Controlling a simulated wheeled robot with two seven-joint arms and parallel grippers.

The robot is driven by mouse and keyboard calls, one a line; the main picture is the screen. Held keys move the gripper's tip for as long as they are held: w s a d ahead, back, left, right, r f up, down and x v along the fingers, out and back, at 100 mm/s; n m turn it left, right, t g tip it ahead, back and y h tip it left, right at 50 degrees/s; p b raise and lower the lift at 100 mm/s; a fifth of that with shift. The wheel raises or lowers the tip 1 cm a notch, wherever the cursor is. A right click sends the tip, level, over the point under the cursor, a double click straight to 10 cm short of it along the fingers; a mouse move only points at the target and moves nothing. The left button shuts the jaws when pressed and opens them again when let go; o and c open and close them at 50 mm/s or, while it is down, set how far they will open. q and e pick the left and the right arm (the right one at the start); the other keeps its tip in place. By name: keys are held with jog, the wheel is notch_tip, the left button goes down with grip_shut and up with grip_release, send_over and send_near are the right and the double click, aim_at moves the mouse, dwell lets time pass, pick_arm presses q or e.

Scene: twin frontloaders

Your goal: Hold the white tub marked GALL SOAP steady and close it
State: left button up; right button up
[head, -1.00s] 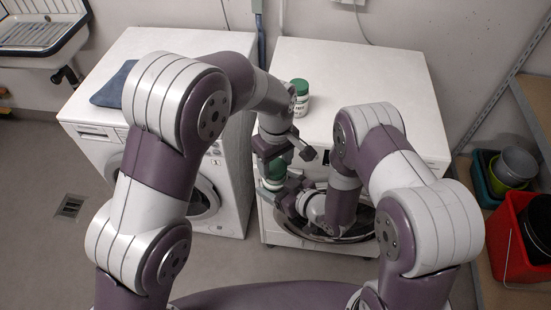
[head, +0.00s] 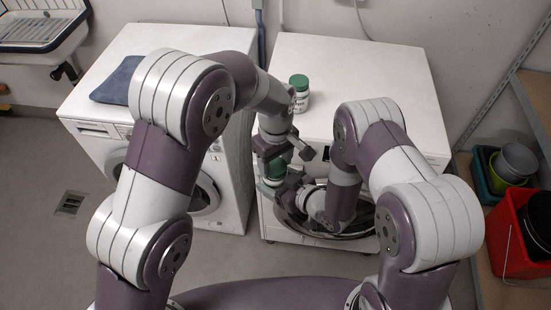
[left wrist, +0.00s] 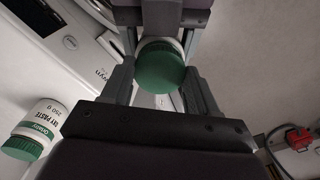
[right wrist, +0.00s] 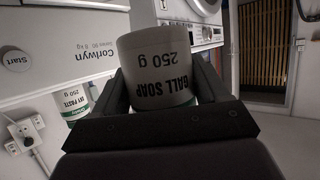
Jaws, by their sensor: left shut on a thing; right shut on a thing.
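The white GALL SOAP tub (right wrist: 155,50) is held in front of the right machine, its lettering upside down in the right wrist view. Its green lid (left wrist: 160,66) sits at the tub's mouth; whether it is fully seated I cannot tell. My left gripper (left wrist: 160,88) is shut on the lid from above; it also shows in the head view (head: 275,152). My right gripper (right wrist: 165,95) is shut on the tub's body, lower down in the head view (head: 284,189). The arms and grippers hide much of the tub in the head view.
A second white tub with a green lid (head: 299,95), marked as a paste, stands on the right machine's top (head: 365,75). A blue cloth (head: 117,82) lies on the left machine. Buckets (head: 515,165) stand at the right. The right machine's round door (head: 350,225) is below my grippers.

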pick_arm(q)
jog(key=shift+f, duration=0.15)
pick_arm(e)
grip_shut()
pick_arm(q)
jog(key=m, duration=0.6)
jog(key=shift+m, duration=0.4)
jog(key=o, duration=1)
jog(key=shift+r, duration=2.2)
jog(key=shift+c, duration=0.2)
